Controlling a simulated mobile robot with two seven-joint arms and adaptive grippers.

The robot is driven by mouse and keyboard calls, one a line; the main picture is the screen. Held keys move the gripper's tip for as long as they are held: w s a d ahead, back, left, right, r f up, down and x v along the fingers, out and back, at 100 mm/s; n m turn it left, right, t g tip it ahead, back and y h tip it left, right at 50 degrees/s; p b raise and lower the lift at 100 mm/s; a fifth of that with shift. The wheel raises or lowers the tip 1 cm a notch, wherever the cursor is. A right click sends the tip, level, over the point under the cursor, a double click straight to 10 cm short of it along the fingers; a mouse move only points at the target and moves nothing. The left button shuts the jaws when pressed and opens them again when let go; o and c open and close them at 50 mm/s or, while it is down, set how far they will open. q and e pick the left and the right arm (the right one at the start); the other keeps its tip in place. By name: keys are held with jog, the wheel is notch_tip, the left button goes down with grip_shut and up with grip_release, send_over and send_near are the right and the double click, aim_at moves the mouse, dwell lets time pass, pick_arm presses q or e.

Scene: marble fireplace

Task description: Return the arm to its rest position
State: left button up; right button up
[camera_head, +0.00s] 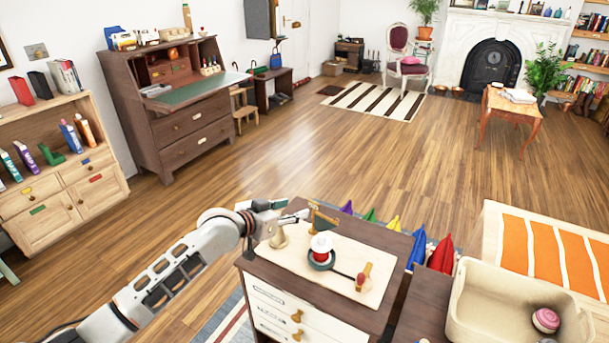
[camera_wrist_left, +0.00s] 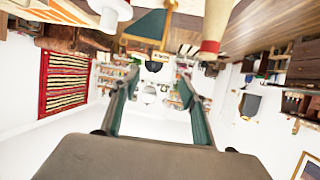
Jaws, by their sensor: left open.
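My left arm (camera_head: 175,275) reaches in from the lower left of the head view. Its gripper (camera_head: 292,210) is above the left back part of the small dark cabinet (camera_head: 390,262). In the left wrist view the gripper (camera_wrist_left: 158,80) has its two fingers apart with nothing between them. A small green flag-like piece (camera_wrist_left: 148,24) and a pale wooden peg (camera_wrist_left: 214,35) show beyond the fingers, apart from them. My right gripper is not in view.
On the cabinet lies a light board (camera_head: 330,285) with a white-and-red piece (camera_head: 321,246) and a small wooden block (camera_head: 363,277). Coloured cloth-like points (camera_head: 417,248) stand behind. A cream bin (camera_head: 485,300) holds a pink ball (camera_head: 546,320).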

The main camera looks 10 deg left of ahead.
pick_arm(q)
jog(key=s+f+n+y, duration=0.1)
jog(key=s+f, duration=1.3)
jog(key=s, duration=0.2)
jog(key=s+a+f+y, duration=0.1)
jog(key=s+a+f, duration=0.1)
jog(key=s, duration=0.5)
jog(key=s+a+f+y, duration=0.1)
jog(key=s+a+f, duration=0.2)
jog(key=s, duration=0.4)
jog(key=s+a+f+y, duration=0.1)
jog(key=s+a+f, duration=0.1)
jog(key=s, duration=0.5)
jog(key=shift+a+f+n+g, duration=0.3)
jog(key=shift+f+n, duration=0.05)
jog(key=shift+n, duration=0.05)
